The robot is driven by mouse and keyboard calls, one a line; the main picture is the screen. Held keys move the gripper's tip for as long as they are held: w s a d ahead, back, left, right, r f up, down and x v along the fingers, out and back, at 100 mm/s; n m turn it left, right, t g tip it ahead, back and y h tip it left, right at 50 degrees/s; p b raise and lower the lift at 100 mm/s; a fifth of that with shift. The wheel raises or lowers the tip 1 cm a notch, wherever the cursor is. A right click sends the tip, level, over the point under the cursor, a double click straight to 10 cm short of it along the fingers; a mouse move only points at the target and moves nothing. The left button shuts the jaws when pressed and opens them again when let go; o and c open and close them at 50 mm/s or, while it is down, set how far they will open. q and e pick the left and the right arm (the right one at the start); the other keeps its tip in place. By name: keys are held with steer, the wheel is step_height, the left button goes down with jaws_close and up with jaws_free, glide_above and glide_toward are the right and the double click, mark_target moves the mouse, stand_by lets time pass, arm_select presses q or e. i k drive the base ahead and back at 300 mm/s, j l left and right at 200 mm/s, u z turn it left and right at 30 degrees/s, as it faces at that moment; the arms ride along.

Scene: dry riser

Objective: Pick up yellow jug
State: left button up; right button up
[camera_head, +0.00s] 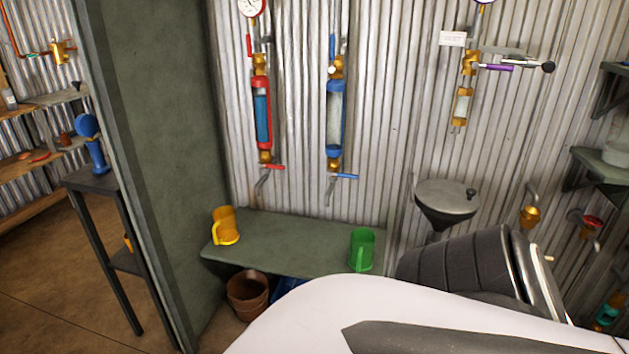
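The yellow jug (228,225) stands upright on the left end of a low green-grey bench (290,243) against the corrugated wall. Its handle faces left and toward me. A green jug (362,250) stands on the same bench, near its right end, with clear bench top between the two. Neither of my grippers shows in the head view. A dark ribbed part and a white part of my own body fill the lower right, and the jugs are apart from them.
A green-grey partition (150,150) rises left of the bench. Red (262,115) and blue (335,115) tube fittings with taps hang above it. A brown pot (248,292) sits under the bench. A round grey basin (446,198) is on the right. A blue object (91,140) tops a stand at left.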

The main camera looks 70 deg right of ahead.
mark_target(225, 231)
steer(key=z, duration=1.9)
